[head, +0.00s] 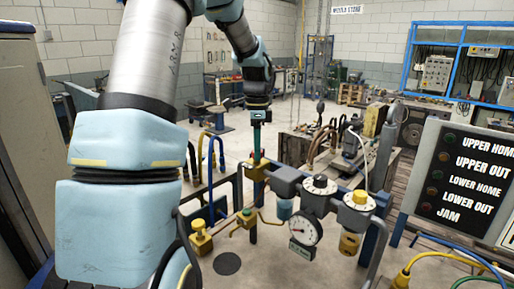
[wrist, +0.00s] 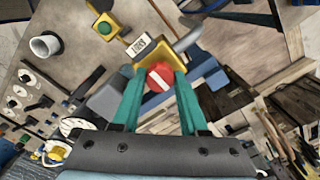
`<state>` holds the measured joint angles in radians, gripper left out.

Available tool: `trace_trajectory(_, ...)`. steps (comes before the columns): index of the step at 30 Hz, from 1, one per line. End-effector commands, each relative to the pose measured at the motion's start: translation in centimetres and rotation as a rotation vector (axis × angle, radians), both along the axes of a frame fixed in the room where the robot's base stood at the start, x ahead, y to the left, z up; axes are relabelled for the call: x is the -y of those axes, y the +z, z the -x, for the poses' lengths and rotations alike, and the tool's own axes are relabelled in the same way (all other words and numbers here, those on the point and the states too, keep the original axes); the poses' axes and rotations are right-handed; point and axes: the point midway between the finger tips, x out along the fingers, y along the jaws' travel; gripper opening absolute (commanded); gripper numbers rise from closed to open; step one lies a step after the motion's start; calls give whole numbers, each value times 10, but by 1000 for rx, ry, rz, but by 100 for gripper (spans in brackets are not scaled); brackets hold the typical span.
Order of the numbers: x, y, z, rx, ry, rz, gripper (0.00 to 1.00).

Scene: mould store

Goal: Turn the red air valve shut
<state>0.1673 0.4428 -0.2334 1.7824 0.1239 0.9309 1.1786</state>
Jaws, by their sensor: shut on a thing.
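The red air valve (wrist: 160,77) shows in the wrist view as a round red knob with a white bar across its face. It sits on a yellow body (wrist: 206,75) with a small lettered tag beside it. My gripper (wrist: 155,80) has its two teal fingers on either side of the knob, shut on it. In the head view my gripper (head: 257,150) reaches down from above onto the yellow valve body (head: 257,171) on the pipework. The red knob is hidden there by the fingers. The white bar lies slightly tilted in the wrist view.
A yellow fitting (head: 200,238) is lower left. A lettered indicator panel (head: 463,180) stands at right. Blue and yellow hoses surround the pipe frame.

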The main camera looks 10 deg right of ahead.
Motion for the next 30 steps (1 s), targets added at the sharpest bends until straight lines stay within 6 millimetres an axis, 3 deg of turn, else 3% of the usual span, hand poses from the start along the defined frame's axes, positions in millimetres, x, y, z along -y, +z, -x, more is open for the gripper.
trace_trajectory(14, 1, 1, 0, 3, -13, 2, 0)
trace_trajectory(15, 1, 1, 0, 3, -13, 2, 48)
trace_trajectory(22, 1, 0, 0, 1, -12, 1, 73)
trace_trajectory(30, 0, 1, 0, 1, -11, 0, 73)
